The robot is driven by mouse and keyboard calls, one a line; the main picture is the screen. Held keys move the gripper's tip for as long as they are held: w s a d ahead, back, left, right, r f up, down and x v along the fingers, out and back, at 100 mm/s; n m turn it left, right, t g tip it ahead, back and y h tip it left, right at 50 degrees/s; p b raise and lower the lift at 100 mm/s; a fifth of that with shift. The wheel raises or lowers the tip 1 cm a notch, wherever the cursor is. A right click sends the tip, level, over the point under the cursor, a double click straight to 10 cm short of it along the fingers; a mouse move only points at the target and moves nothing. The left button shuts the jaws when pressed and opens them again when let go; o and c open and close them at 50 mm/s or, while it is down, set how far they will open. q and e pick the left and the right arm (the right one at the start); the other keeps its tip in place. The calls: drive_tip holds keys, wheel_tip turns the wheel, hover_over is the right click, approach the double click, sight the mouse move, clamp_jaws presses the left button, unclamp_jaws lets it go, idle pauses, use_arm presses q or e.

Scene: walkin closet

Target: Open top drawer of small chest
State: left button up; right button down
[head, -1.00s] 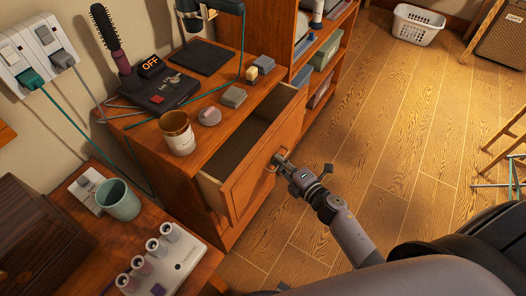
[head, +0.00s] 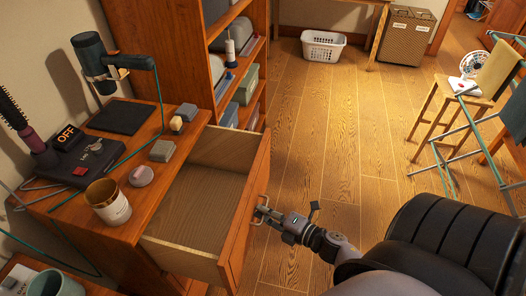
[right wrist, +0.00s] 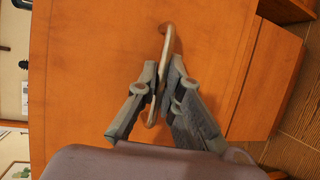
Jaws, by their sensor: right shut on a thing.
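The small chest (head: 60,212) is wooden and stands at the left in the head view. Its top drawer (head: 205,203) is pulled well out, and the inside looks empty. My right gripper (head: 268,217) is at the drawer's front face. In the right wrist view its fingers (right wrist: 158,88) are closed around the metal drawer handle (right wrist: 167,45), with the orange-brown drawer front (right wrist: 90,80) behind. My left gripper does not show in either view.
A shelf unit (head: 235,70) stands behind. The wooden floor (head: 325,130) to the right is clear, with a stool (head: 452,100) and a rack beyond.

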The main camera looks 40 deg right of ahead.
drive_tip(key=c, duration=2)
unclamp_jaws()
drive_tip(key=v, duration=1.2)
